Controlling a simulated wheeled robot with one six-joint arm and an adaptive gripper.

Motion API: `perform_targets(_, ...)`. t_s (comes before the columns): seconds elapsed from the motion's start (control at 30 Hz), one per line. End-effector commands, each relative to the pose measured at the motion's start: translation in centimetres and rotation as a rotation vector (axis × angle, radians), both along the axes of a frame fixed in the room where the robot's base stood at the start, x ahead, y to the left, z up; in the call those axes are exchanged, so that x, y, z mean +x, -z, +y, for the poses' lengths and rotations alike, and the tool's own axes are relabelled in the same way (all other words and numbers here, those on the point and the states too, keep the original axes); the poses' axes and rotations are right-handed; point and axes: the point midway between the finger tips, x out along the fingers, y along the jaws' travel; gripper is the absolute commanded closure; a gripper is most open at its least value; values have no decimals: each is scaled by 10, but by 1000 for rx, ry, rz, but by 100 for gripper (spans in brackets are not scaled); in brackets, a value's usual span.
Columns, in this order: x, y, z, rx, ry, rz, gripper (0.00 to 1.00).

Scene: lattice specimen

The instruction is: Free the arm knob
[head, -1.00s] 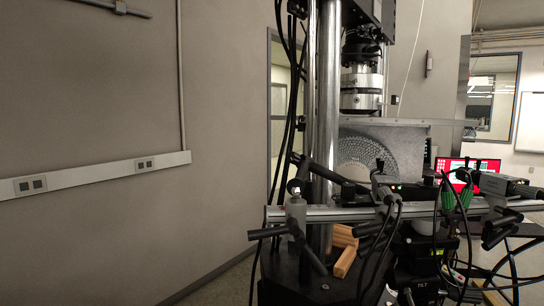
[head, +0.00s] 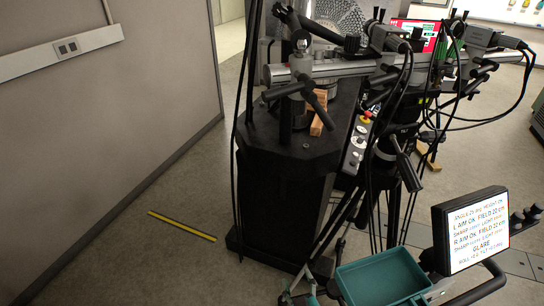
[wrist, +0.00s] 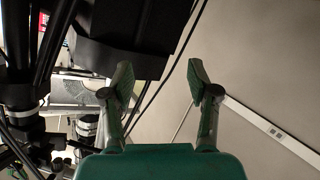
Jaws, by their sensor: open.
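Black clamp handles sit on the silver crossbar (head: 345,68) in front of the test machine. One black lever handle (head: 318,105) hangs below the left clamp, and a black ball-ended arm (head: 325,32) rises above it. A further black lever (head: 406,167) sticks out from the camera stand at the right. I cannot tell which of these is the arm knob. My gripper (wrist: 158,80) is open and empty in the wrist view, its two green-padded fingers apart with nothing between them. The wrist picture appears upside down.
The black machine base (head: 285,190) stands on the floor, with cables hanging around it. Cameras (head: 480,38) and more cables crowd the right of the crossbar. A teal tray (head: 350,268) and a lit text screen (head: 478,232) are in the foreground. Floor at left is clear around a yellow strip (head: 182,226).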

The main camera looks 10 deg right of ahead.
Motion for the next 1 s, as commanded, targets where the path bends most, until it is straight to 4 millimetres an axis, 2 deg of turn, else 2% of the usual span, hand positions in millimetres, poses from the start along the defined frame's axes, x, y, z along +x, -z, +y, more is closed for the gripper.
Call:
perform_targets(0.03, 24, -9, 3, -14, 13, -14, 40)
perform_targets(0.1, 52, -19, 6, -35, 38, -24, 40)
perform_targets(0.27, 114, -52, 13, -76, 106, -51, 40)
perform_targets(0.47, 184, -111, 24, -109, 208, -98, 40)
perform_targets(0.7, 250, -206, 40, -118, 352, -168, 40)
perform_targets(0.87, 281, -280, 51, -105, 460, -220, 40)
perform_targets(1.0, 298, -351, 61, -78, 559, -268, 40)
